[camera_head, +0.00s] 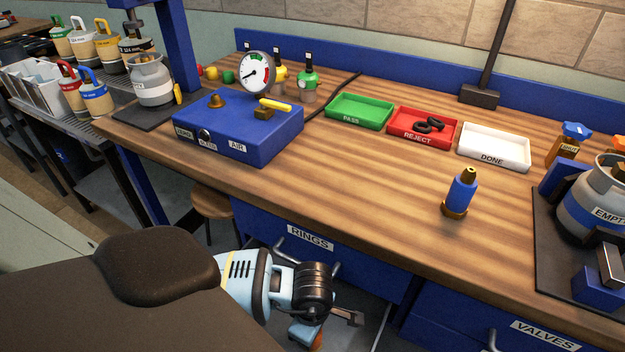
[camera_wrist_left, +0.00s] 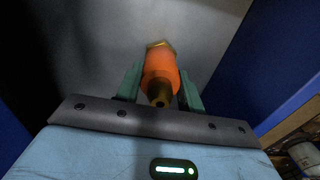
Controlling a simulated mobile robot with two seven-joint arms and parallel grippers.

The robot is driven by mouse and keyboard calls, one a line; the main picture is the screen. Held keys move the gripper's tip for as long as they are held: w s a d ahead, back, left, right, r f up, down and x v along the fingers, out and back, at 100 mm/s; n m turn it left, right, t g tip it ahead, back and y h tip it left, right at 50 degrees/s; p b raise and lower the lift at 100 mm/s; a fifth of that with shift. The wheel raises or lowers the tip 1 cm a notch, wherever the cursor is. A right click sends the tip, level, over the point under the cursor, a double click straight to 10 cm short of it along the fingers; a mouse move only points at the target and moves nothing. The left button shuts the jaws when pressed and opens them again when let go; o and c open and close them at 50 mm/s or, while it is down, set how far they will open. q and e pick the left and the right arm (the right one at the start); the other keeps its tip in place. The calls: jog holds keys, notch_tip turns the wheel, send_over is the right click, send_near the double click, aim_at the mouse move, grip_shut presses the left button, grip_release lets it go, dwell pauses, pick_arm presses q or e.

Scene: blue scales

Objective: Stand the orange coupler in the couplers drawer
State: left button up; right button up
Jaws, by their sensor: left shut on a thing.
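My left gripper (camera_wrist_left: 160,84) is shut on the orange coupler (camera_wrist_left: 161,64), with its green fingers on either side. The coupler has a brass hex end pointing away and a dark brass nozzle toward the wrist camera. In the head view my left gripper (camera_head: 312,338) hangs below the bench front at the bottom, mostly hidden behind my arm. A bit of the orange coupler (camera_head: 318,342) shows there. In the left wrist view blue walls stand left and right of a grey surface; I cannot tell if this is a drawer's inside. No couplers label is visible. My right gripper is out of view.
A drawer labelled RINGS (camera_head: 311,239) and one labelled VALVES (camera_head: 545,336) are under the bench (camera_head: 350,180). A blue coupler (camera_head: 460,192) stands upright on the bench. Behind it are PASS (camera_head: 358,111), REJECT (camera_head: 393,131) and DONE (camera_head: 492,154) trays. A stool (camera_head: 212,205) stands below.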

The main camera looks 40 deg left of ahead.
pick_arm(q)
jog(key=shift+f, duration=0.2)
jog(key=o, duration=1.1)
jog(key=shift+o, duration=0.2)
jog(key=shift+r, duration=0.15)
notch_tip(320, 180, up, 12)
jog(key=shift+r+p, duration=0.1)
jog(key=shift+p, duration=0.55)
